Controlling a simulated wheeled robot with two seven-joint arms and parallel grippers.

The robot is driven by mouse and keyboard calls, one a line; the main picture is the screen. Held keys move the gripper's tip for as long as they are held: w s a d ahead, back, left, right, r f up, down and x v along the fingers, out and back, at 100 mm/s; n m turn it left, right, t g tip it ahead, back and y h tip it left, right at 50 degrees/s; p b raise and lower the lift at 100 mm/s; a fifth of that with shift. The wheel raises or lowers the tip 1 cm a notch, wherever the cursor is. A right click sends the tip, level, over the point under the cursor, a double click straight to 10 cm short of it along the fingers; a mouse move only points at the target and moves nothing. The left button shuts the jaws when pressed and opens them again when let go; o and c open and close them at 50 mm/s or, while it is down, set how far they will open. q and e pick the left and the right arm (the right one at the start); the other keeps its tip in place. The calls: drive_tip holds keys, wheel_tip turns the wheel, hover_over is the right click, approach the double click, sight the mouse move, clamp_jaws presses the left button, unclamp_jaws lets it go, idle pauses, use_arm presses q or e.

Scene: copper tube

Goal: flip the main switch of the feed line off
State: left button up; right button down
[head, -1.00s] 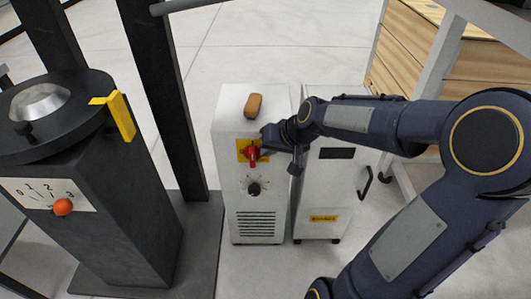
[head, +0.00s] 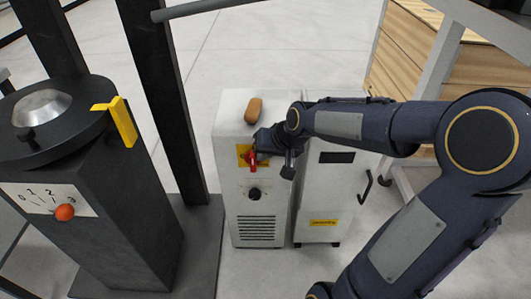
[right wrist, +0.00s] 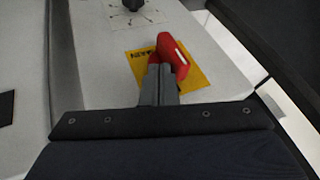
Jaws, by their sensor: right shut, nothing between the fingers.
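The main switch is a red handle (head: 251,161) on a yellow plate (head: 241,151), on the upper front of a white cabinet (head: 232,190). In the head view the handle points roughly up and down. My right gripper (head: 259,146) is shut and empty, right beside the handle's upper right side. In the right wrist view the shut fingers (right wrist: 160,70) overlap the lower left of the red handle (right wrist: 174,52), on the yellow plate (right wrist: 200,78). I cannot tell whether they touch it. My left gripper is not in view.
A black knob (head: 254,193) and a vent sit below the switch. A brown object (head: 254,109) lies on the cabinet's top. A second white cabinet (head: 322,190) stands close on the right. A dark pedestal (head: 115,215) with an orange-knobbed dial stands left.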

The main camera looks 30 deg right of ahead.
sight(250, 155)
drive_tip(key=shift+w+a+r+g+h+p, duration=0.2)
drive_tip(key=shift+a+g+h+p, duration=0.15)
drive_tip(key=shift+p, duration=0.2)
drive_tip(key=shift+h, duration=0.25)
drive_tip(key=h, duration=0.1)
drive_tip(key=a+g+h, duration=0.1)
drive_tip(key=w+n+g+h, duration=0.1)
drive_tip(key=shift+a+r+g, duration=0.25)
drive_tip(key=shift+a+r, duration=0.05)
drive_tip(key=shift+a, duration=0.05)
drive_tip(key=h, duration=0.1)
drive_tip(key=a+g+h+p, duration=0.1)
drive_tip(key=shift+w+r+n+h, duration=0.1)
drive_tip(key=shift+w+n+h, duration=0.2)
drive_tip(key=shift+w+n, duration=0.1)
drive_tip(key=h+p, duration=0.1)
drive_tip(key=a+g+h, duration=0.1)
drive_tip(key=g+h+p, duration=0.1)
drive_tip(key=shift+w+a+f+n+h+p, duration=0.3)
drive_tip(key=shift+w+n+h, duration=0.1)
drive_tip(key=h, duration=0.1)
drive_tip(key=a+f+g+h+p, duration=0.1)
drive_tip(key=shift+w+n+h, duration=0.3)
drive_tip(key=shift+n+h, duration=0.1)
drive_tip(key=shift+w+a+f, duration=0.1)
drive_tip(key=shift+f, duration=0.15)
